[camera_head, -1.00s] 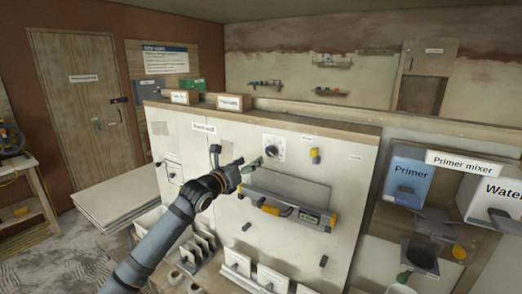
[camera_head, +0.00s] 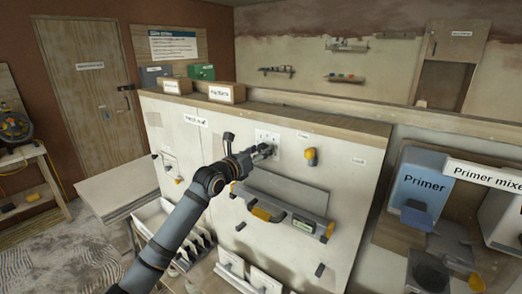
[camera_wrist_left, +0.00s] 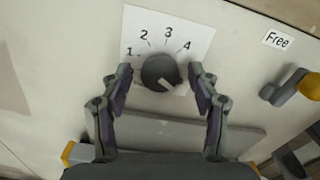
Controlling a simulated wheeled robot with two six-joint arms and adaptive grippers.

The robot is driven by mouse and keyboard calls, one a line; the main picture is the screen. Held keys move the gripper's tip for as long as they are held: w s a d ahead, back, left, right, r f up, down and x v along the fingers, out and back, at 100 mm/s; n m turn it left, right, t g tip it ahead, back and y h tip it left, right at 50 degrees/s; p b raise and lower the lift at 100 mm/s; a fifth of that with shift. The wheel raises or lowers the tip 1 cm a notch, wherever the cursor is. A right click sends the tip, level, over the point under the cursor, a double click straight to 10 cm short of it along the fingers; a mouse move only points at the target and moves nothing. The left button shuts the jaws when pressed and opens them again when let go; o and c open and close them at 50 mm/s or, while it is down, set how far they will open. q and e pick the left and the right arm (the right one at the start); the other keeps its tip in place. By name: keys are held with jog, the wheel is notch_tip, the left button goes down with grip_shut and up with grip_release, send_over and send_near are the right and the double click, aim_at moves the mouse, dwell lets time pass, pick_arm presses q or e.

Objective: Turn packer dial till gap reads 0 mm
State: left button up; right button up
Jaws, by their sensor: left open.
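The dial (camera_wrist_left: 160,73) is a dark round knob on a white plate (camera_wrist_left: 186,32) marked 1 to 4, fixed to the pale panel. A light mark on the knob points toward the lower right in the left wrist view. My left gripper (camera_wrist_left: 161,76) is open, with one finger on each side of the knob; I cannot tell whether either finger touches it. In the head view the gripper (camera_head: 266,153) covers most of the dial, and the plate (camera_head: 268,137) shows behind it. A small greenish display (camera_head: 302,226) sits on the grey bar below; its reading is too small to read.
A yellow-and-grey knob (camera_head: 311,157) is right of the dial, near a "Free" label (camera_wrist_left: 277,40). A grey ledge (camera_head: 285,193) juts out below the gripper. Labelled boxes (camera_head: 227,93) stand on the panel's top. A blue Primer container (camera_head: 422,184) is at the right.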

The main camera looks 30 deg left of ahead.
pick_arm(q)
jog(key=shift+s, duration=0.1)
jog(key=shift+c, duration=2.9)
jog(key=c, duration=0.6)
pick_arm(e)
jog(key=shift+w+a+f, duration=0.1)
jog(key=shift+w+a, duration=0.1)
jog(key=shift+a, duration=0.2)
pick_arm(q)
jog(key=shift+f, duration=0.1)
